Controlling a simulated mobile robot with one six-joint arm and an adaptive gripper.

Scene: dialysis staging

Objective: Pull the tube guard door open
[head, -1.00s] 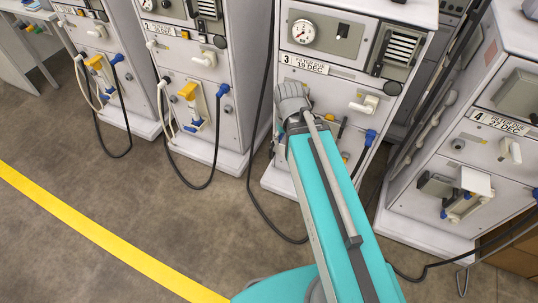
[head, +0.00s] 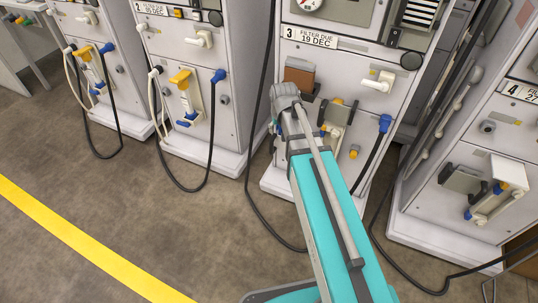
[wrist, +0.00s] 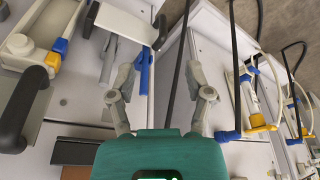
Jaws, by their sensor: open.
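Machine 3 (head: 352,58) stands in front of my arm. On its face, a grey plate (head: 338,113) with yellow and blue fittings shows beside my wrist in the head view. The wrist view shows a dark curved handle (wrist: 20,112) by a grey plate and a white, yellow and blue tube fitting (wrist: 42,50). This looks like the tube guard door, but I cannot tell for certain. My gripper (wrist: 160,85) is open and empty, its fingers spread. The handle is left of the fingers in the wrist view, apart from them. My fingertips are hidden in the head view.
A brown panel (head: 299,73) and a white handle (head: 378,80) are on machine 3. Machine 4 (head: 425,200) stands right, machine 2 (head: 175,55) left. Black hoses hang beside the machines. A blue clip (wrist: 145,70) shows beyond the fingers. Floor (head: 130,210) is clear at left.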

